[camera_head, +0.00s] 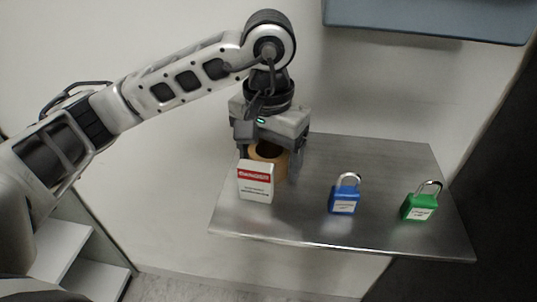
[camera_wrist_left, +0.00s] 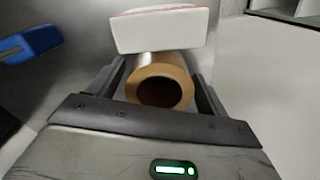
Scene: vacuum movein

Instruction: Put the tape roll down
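The tan tape roll (camera_head: 281,168) is upright between the fingers of my left gripper (camera_head: 270,163), its hollow top facing the gripper. In the left wrist view the tape roll (camera_wrist_left: 182,69) fills most of the space between the fingers of the left gripper (camera_wrist_left: 160,75), which appear shut on its sides. Its lower part is at the grey table (camera_head: 385,165), partly hidden behind a white box; I cannot tell whether it touches the surface. My right gripper is not in view.
The white box with a red band (camera_head: 256,183) stands just in front of the roll; it also shows in the left wrist view (camera_wrist_left: 160,32). A blue padlock (camera_head: 344,200) and a green padlock (camera_head: 419,207) stand to the right. The table's back middle is clear.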

